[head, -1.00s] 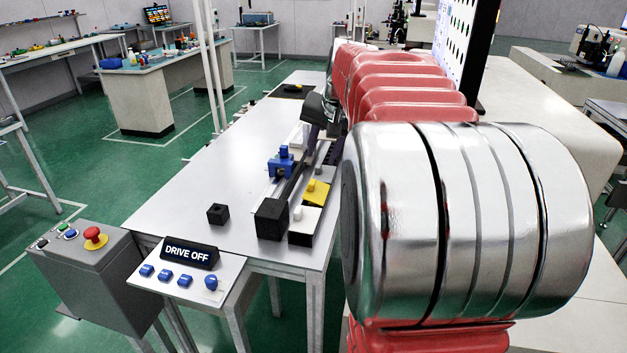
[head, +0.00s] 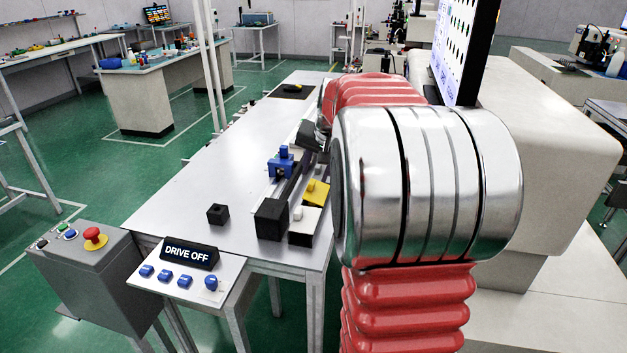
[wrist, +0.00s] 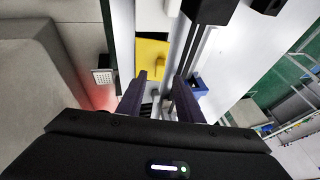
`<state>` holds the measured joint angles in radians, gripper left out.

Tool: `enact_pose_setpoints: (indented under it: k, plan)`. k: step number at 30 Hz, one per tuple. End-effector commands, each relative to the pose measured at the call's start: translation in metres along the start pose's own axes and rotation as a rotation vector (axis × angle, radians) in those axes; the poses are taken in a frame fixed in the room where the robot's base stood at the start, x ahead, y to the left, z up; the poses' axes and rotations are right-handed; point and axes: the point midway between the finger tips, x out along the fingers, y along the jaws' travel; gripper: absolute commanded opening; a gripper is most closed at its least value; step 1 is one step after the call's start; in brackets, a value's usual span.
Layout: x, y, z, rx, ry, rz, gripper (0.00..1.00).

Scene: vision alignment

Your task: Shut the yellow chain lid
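The yellow chain lid (head: 316,194) is a small yellow plate with a raised knob, on the narrow fixture to the right of the dark rail. I cannot tell how far open it is. In the wrist view the yellow lid (wrist: 150,57) lies just beyond my fingertips, toward the left finger. My gripper (wrist: 159,78) has its two dark fingers apart with nothing held between them.
A blue block with a knob (head: 281,166) sits left of the rail. A black block (head: 271,219) and a white block (head: 304,222) stand at the near end. A small black cube (head: 217,214) lies on the table (head: 190,190), which is clear at left. A screen panel (head: 462,50) rises at right.

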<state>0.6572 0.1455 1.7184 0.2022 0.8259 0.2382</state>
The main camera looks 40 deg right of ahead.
Motion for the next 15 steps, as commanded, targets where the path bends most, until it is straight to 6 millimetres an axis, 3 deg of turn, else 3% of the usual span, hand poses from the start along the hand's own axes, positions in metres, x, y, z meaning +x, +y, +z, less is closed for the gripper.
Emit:
enact_pose_setpoints:
  k: [6, 15]
  plan:
    - [0.034, 0.000, 0.001, -0.001, -0.002, 0.001, 0.33]
    - [0.053, -0.001, 0.000, -0.001, 0.000, 0.000, 0.33]
